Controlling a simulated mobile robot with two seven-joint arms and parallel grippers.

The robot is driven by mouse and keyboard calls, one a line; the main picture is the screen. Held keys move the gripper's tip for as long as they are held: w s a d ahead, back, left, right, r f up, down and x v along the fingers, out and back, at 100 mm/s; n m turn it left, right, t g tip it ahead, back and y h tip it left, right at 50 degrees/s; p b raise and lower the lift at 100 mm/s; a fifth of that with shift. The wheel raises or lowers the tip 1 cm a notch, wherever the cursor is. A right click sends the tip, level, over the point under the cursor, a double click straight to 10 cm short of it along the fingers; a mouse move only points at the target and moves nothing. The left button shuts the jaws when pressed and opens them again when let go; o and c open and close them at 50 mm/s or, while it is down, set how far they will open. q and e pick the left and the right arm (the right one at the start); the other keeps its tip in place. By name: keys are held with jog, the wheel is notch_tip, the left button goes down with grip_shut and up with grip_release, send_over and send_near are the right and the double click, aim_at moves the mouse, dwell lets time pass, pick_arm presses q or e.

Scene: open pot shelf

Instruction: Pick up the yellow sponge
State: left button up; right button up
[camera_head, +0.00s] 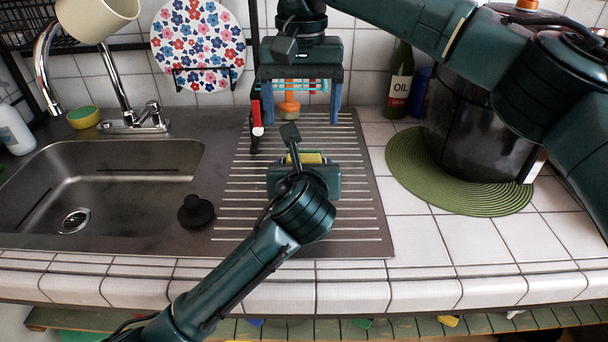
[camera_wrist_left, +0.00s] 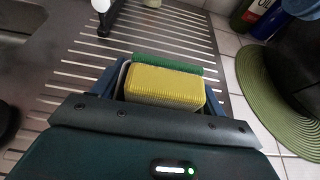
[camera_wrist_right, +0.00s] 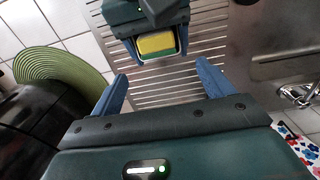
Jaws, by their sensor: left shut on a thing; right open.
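The yellow sponge (camera_head: 310,158) is between the fingers of my left gripper (camera_head: 303,158), which is shut on it over the ribbed drainboard. In the left wrist view its yellow body (camera_wrist_left: 165,87) has a green layer (camera_wrist_left: 168,64) along the far side. My right gripper (camera_head: 301,113) is open and empty, pointing down behind the sponge in the head view. In the right wrist view the sponge (camera_wrist_right: 156,43) lies ahead of the open right fingers (camera_wrist_right: 160,78), apart from them. I cannot tell whether the sponge touches the drainboard.
The steel sink (camera_head: 120,190) is at left, with a black plug (camera_head: 196,210) on its edge. A red-and-white object (camera_head: 257,118) and an orange object (camera_head: 290,106) stand near my right gripper. At right are an oil bottle (camera_head: 398,88) and a dark pot (camera_head: 465,140) on a green mat (camera_head: 420,180).

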aim_at(304, 151)
notch_tip(304, 151, down, 7)
jog(key=shift+d+r, duration=0.15)
jog(key=shift+r, duration=0.05)
dwell(0.3)
jog(key=c, duration=1.3)
pick_arm(q)
jog(key=o, duration=1.1)
pick_arm(e)
notch_tip(304, 151, up, 10)
